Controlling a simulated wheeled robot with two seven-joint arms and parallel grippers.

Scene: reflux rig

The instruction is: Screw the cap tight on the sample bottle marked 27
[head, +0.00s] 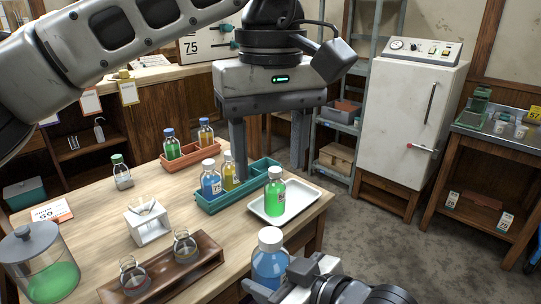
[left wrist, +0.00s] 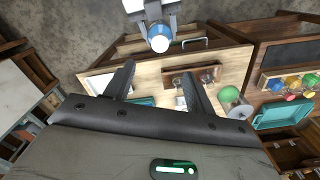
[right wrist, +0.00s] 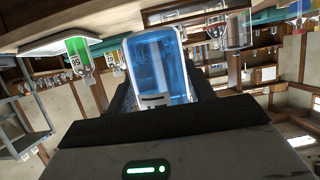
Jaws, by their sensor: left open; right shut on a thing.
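My right gripper (head: 282,282) is shut on a blue bottle (head: 268,268), held upright in front of the table's near edge. A white cap (head: 270,239) sits on its neck; I cannot tell how tight. The bottle fills the middle of the right wrist view (right wrist: 158,68), where part of a label shows, its number unreadable. The cap (left wrist: 160,38) shows from above in the left wrist view. My left gripper (head: 268,165) is open and empty above the table, pointing down, behind and apart from the held bottle.
A green rack (head: 240,193) holds a blue and a yellow bottle. A green bottle (head: 274,196) stands on a white tray (head: 306,200). An orange rack (head: 189,155), a white stand (head: 148,226), a brown flask holder (head: 200,263) and a large jar (head: 38,265) occupy the table.

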